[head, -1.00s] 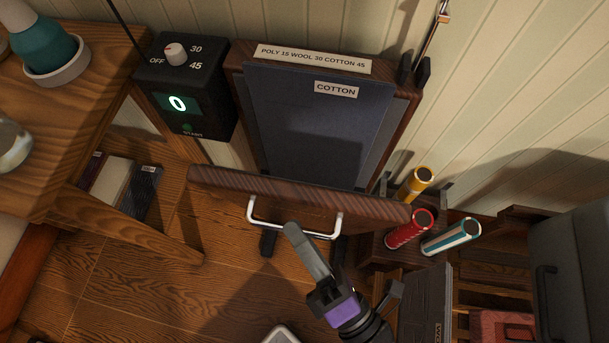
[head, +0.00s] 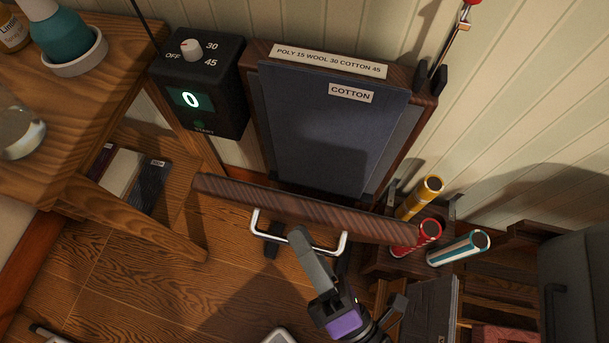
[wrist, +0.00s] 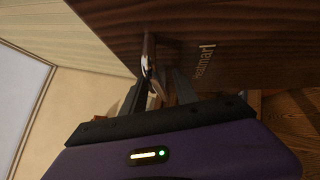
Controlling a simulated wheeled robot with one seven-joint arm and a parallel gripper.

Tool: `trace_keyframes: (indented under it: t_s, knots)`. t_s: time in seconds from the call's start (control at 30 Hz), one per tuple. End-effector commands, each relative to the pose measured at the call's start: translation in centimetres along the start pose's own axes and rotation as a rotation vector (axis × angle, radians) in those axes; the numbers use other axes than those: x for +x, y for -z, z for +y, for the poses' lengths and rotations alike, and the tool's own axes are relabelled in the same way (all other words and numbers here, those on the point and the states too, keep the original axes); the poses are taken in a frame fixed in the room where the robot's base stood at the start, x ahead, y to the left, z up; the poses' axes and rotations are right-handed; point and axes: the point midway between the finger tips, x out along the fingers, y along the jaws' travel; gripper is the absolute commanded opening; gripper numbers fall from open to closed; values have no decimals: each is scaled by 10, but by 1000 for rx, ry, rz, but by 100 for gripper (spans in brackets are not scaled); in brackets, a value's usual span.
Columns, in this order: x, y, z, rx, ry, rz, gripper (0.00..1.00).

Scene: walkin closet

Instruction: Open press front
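The press front (head: 300,208) is a dark striped wood panel, swung out from the press body (head: 424,100) so that a wide gap shows behind it. A dark panel labelled COTTON (head: 330,130) stands inside the press. The pale metal handle (head: 262,234) is on the panel's outer face. My gripper (head: 303,240) is at the handle, with its fingers on either side of the bar, and appears shut on it. The wrist view shows the handle (wrist: 148,52) end-on between the fingers and the front's dark face (wrist: 235,35). The exact finger contact is partly hidden.
A black control box (head: 200,85) showing 0 stands left of the press, beside a wooden table (head: 90,110). Yellow (head: 420,197), red (head: 418,238) and teal-white (head: 458,248) tubes stand close to the front's right end. Wooden floor (head: 130,280) lies open at lower left.

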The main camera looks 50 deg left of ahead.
Motion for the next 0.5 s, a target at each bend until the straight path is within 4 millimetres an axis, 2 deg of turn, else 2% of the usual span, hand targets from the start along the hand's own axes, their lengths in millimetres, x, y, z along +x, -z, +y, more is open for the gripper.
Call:
trace_keyframes:
  t_s: [0.17,0.5]
  knots:
    - [-16,-1,0,-1,3,-2,34]
    - [-68,0,-1,0,5,-2,34]
